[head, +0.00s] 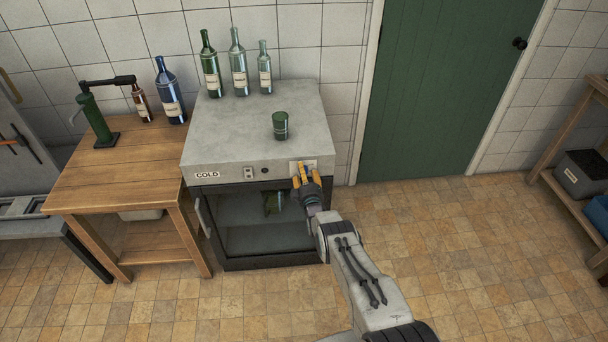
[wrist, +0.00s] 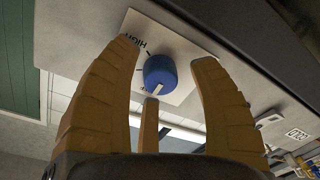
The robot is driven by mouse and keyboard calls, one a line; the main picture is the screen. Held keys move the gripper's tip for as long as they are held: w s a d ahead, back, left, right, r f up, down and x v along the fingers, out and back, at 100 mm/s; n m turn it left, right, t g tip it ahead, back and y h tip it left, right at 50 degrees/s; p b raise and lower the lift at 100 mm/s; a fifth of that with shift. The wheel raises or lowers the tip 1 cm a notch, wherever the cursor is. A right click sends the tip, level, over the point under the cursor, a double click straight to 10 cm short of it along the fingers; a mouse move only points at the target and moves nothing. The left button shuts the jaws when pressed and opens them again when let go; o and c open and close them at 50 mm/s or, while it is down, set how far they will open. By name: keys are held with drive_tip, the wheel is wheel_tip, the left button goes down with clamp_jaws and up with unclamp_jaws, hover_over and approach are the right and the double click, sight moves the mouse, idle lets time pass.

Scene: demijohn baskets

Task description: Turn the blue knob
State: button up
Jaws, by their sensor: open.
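The blue knob (wrist: 160,71) sits on a pale plate (wrist: 184,38) with markings, one of which reads HIGH, in the wrist view. A white pointer line shows on the knob's face. My gripper (wrist: 165,75) is open, with yellow fingers on either side of the knob and a third finger below it in the picture. I cannot tell whether any finger touches the knob. In the head view my gripper (head: 301,172) is at the right end of the front panel of the cold cabinet (head: 255,174) and hides the knob there.
A green cup (head: 280,125) and several bottles (head: 238,62) stand on the cabinet top. A wooden table (head: 120,170) with a bottle corker (head: 97,120) is at left. A green door (head: 440,90) is at right. The tiled floor (head: 450,230) is clear.

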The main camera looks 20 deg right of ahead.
drive_tip(key=shift+c, duration=0.4)
clamp_jaws()
